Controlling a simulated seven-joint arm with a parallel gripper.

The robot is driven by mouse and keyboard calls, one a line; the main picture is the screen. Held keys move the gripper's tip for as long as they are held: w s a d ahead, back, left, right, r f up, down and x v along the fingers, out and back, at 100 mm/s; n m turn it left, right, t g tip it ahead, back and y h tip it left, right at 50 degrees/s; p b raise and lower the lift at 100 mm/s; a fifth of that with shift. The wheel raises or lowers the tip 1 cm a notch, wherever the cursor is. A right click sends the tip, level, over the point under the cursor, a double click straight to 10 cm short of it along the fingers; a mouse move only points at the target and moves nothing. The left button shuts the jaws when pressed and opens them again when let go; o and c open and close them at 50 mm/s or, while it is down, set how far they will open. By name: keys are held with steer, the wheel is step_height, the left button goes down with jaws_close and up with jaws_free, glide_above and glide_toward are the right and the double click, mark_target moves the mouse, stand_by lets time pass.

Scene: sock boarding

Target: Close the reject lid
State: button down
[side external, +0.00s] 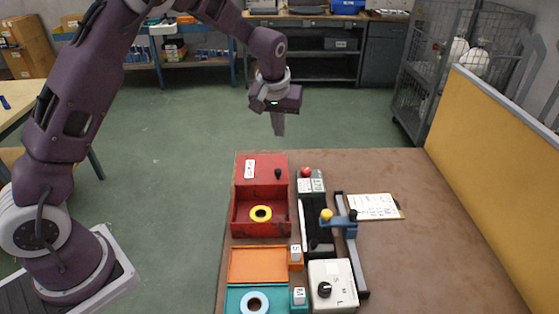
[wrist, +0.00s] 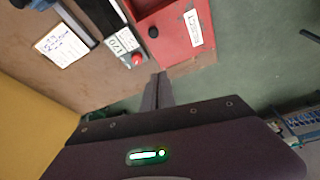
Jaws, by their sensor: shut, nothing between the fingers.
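The red reject box (side external: 234,215) stands at the far left of the brown table. Its red lid (side external: 262,163) lies flat at the far end, with a white label (side external: 250,169) and a black knob (side external: 278,173).
A red button (side external: 306,172) on a grey box stands right of the lid. Orange (side external: 257,264) and teal bins are nearer. A yellow panel (side external: 500,170) borders the right.

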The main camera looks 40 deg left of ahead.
glide_toward(283, 162)
steer(key=x, duration=0.5)
steer(key=shift+s+d, duration=0.75)
steer(key=shift+s, duration=0.25)
steer(key=shift+s+d+r, duration=0.1)
steer(key=shift+s+d, duration=0.25)
steer(key=shift+s, duration=0.25)
steer(key=s+d, duration=0.9)
steer(key=shift+s+d, duration=0.35)
steer(key=shift+s, duration=0.05)
